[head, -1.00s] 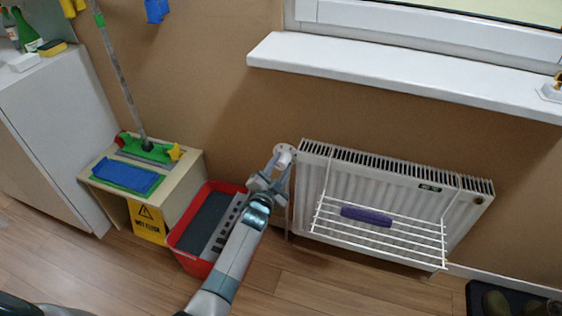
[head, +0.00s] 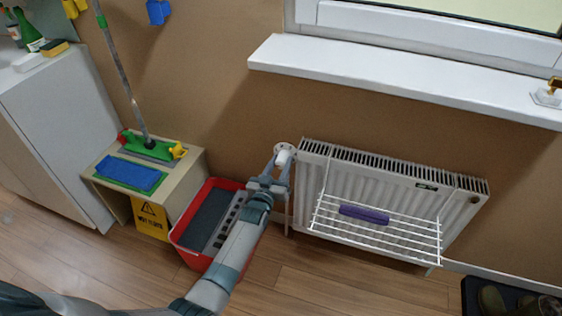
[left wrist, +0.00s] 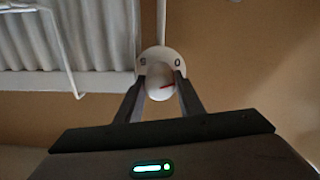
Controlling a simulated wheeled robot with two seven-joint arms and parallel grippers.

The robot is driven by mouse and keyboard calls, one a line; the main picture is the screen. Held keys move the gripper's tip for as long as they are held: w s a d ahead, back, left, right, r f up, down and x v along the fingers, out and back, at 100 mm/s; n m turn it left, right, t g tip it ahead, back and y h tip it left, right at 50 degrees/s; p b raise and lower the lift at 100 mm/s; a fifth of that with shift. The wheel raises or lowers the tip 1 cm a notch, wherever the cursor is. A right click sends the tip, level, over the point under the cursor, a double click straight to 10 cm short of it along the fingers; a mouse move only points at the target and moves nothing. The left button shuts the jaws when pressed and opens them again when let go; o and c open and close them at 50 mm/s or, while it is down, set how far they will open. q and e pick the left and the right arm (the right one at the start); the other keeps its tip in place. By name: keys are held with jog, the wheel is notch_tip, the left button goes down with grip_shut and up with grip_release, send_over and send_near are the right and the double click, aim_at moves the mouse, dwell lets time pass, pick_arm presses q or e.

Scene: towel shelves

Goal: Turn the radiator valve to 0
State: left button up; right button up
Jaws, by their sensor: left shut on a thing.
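The white radiator valve (head: 284,156) sits at the upper left corner of the white radiator (head: 385,185). My right gripper is not in view.
A white drying rack (head: 400,239) with a purple cloth (head: 364,214) hangs on the radiator front. A red bin (head: 183,243) stands left of my arm, beside a small wooden bench (head: 187,177). A white windowsill (head: 400,80) juts out above.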

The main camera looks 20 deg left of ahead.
pick_arm(q)
jog(key=shift+w+r+n, duration=0.1)
jog(key=shift+r+n, duration=0.2)
jog(key=shift+n, duration=0.8)
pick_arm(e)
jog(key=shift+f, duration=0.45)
pick_arm(q)
jog(key=o, duration=1.1)
jog(key=shift+c, duration=0.2)
jog(key=shift+f, duration=0.15)
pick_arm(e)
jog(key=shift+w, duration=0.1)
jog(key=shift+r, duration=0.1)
